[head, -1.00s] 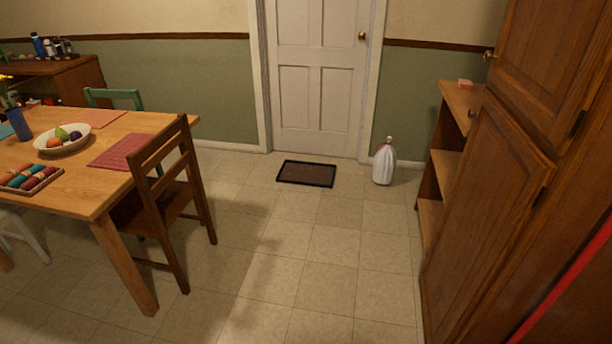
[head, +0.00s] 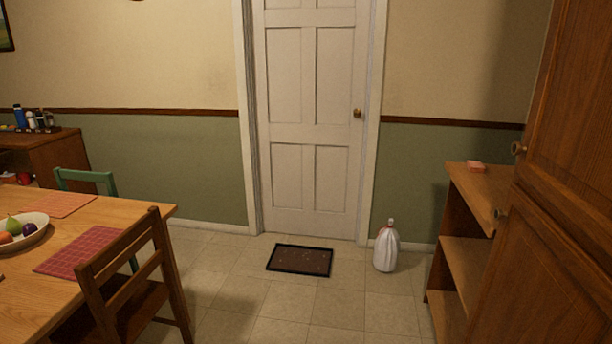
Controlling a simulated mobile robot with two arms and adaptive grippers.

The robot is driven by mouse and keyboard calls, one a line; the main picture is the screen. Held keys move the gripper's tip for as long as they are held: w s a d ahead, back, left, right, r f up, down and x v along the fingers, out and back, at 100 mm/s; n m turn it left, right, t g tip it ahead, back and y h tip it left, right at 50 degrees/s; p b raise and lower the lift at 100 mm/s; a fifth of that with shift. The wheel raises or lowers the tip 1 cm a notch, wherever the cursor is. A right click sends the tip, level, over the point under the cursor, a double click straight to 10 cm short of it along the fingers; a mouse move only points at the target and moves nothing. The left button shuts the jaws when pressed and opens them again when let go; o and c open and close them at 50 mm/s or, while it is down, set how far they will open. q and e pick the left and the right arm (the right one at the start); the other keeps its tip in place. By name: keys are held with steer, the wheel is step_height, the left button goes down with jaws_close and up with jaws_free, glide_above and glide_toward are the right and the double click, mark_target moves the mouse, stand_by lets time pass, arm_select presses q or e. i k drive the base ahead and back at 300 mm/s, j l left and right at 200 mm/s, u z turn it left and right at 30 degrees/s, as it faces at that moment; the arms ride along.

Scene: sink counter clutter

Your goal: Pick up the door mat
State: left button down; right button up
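The door mat (head: 300,261) is a dark brown rectangle with a black border. It lies flat on the tiled floor in front of the white door (head: 312,118), near the middle bottom of the head view. Nothing covers it. Neither of my grippers shows in this view.
A tied white bag (head: 386,248) stands on the floor right of the mat. A wooden table (head: 105,214) and a brown chair (head: 130,290) stand at the left. A wooden shelf unit (head: 462,262) and cabinet (head: 560,240) line the right. The floor between is clear.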

mark_target(291, 263)
steer(key=i, duration=1.95)
steer(key=i+u, duration=0.1)
steer(key=i, duration=0.65)
steer(key=i+l+u, duration=0.1)
steer(key=i, duration=0.65)
steer(key=i+l, duration=0.25)
steer(key=i, duration=0.5)
steer(key=j+u, duration=0.05)
